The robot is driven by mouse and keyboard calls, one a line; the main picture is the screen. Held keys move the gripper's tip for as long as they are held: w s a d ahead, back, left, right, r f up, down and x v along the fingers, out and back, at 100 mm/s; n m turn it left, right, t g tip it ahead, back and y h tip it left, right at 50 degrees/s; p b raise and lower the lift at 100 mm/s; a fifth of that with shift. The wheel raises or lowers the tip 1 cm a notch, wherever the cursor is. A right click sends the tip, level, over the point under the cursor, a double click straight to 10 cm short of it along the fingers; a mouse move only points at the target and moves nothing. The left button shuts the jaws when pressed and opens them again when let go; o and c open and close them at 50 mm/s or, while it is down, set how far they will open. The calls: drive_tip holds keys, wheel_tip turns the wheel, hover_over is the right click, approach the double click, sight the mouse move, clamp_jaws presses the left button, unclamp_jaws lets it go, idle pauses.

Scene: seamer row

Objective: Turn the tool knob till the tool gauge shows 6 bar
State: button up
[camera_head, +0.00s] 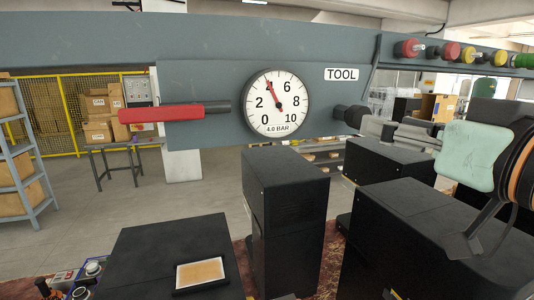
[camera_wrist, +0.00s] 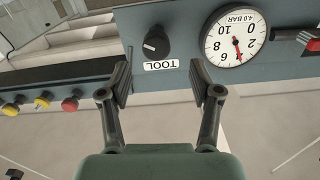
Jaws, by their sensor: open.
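The tool gauge (camera_head: 277,103) is a round white dial on the grey beam, its red needle pointing up-left near 4; its readout says 4.0 BAR. It shows upside down in the wrist view (camera_wrist: 236,35). The black tool knob (camera_wrist: 156,43) has a pale pointer line and sits beside the TOOL label (camera_wrist: 161,65). In the head view the knob (camera_head: 340,112) is partly hidden by my fingers. My gripper (camera_wrist: 164,80) is open and empty, its two dark fingertips spread either side of the knob's line. The knob appears beyond the fingertips, with no contact visible.
A red-handled lever (camera_head: 162,113) sticks out left of the gauge. Red, yellow and green buttons (camera_head: 450,51) line the beam at right. Black box-shaped housings (camera_head: 285,195) stand below the beam. Shelves with cartons (camera_head: 15,150) stand far left.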

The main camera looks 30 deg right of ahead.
sight(360, 115)
drive_tip(key=w, duration=0.2)
drive_tip(key=w+d+p, duration=0.1)
drive_tip(key=w, duration=0.4)
drive_tip(key=shift+w+d+r+p, duration=0.15)
drive_tip(key=shift+w+d+p, duration=0.15)
drive_tip(key=shift+w+d, duration=0.1)
drive_tip(key=c, duration=1.2)
drive_tip(key=shift+o, duration=0.2)
drive_tip(key=shift+m, duration=0.3)
